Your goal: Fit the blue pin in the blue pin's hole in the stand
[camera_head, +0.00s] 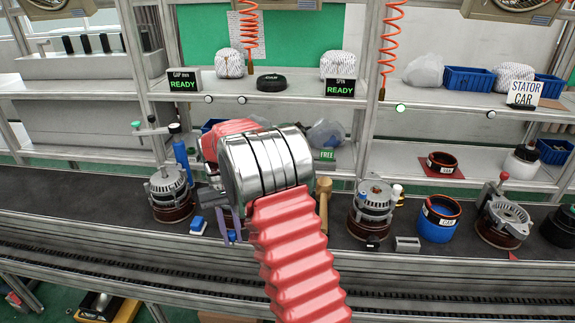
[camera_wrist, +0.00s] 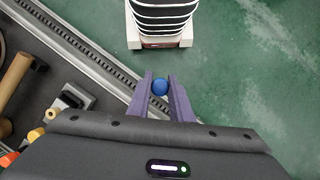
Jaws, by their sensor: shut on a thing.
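My gripper (camera_wrist: 160,90) has purple fingers shut on the blue pin (camera_wrist: 159,87), whose round blue end shows between the fingertips in the wrist view. In the head view the fingers (camera_head: 231,222) show below my silver wrist, with a bit of the blue pin (camera_head: 232,236) at their lower end. In the wrist view the pin is over the green floor beside the rail, apart from the bench things. A pale grey block (camera_wrist: 77,97) with a cream peg lies left of the gripper; it may be the stand. I cannot make out the blue pin's hole.
A wooden mallet (camera_head: 323,195) stands right of my wrist. Alternators (camera_head: 168,195) (camera_head: 372,208) stand on the dark belt to either side. A metal rail (camera_wrist: 75,45) edges the belt. A blue ring container (camera_head: 437,222) stands at right.

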